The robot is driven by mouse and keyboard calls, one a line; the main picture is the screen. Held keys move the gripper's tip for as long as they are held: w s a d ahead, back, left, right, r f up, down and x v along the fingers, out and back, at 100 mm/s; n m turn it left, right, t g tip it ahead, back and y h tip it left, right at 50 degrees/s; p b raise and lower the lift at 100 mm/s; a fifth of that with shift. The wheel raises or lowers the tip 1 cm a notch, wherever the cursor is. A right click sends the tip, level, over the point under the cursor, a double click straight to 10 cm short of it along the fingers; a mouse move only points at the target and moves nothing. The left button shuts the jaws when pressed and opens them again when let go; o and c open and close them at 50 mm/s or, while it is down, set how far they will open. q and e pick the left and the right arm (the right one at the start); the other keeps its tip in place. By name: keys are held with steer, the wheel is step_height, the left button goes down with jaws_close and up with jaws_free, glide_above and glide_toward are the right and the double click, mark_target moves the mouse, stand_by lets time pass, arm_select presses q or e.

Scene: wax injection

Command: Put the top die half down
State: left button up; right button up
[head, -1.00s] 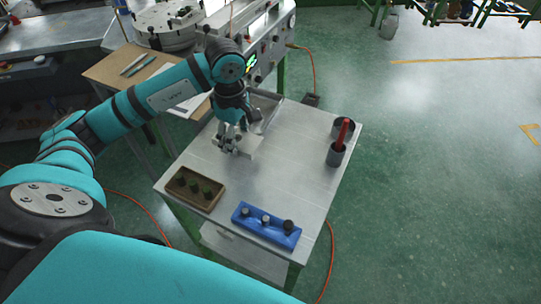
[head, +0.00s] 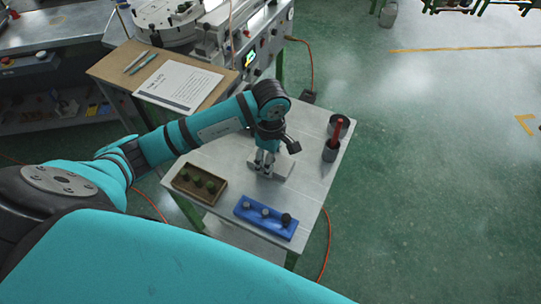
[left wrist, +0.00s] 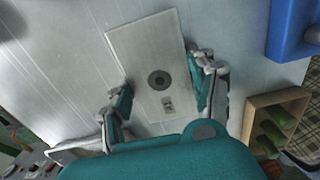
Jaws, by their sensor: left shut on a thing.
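The top die half is a flat silver rectangular block (head: 281,170) over the middle of the metal table (head: 308,122). In the left wrist view the block (left wrist: 150,50) shows a dark round hole and a small square recess. My left gripper (head: 265,166) points down at it, with one finger along each long side. The left wrist view shows the fingers (left wrist: 162,92) shut on the block. I cannot tell whether its underside touches the table or hangs just above it. My right gripper is in neither view.
A brown box with green pieces (head: 200,196) and a blue holder with several knobs (head: 264,229) stand along the table's front. Dark cups (head: 330,152), one with a red handle, stand at the right. Bare table lies between them.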

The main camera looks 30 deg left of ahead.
arm_select(q)
steer(key=shift+f, duration=0.2)
steer(key=o, duration=1.4)
steer(key=shift+r, duration=0.1)
steer(key=shift+r, duration=0.1)
steer(key=shift+r+b, duration=1.35)
steer(key=shift+r, duration=4.7)
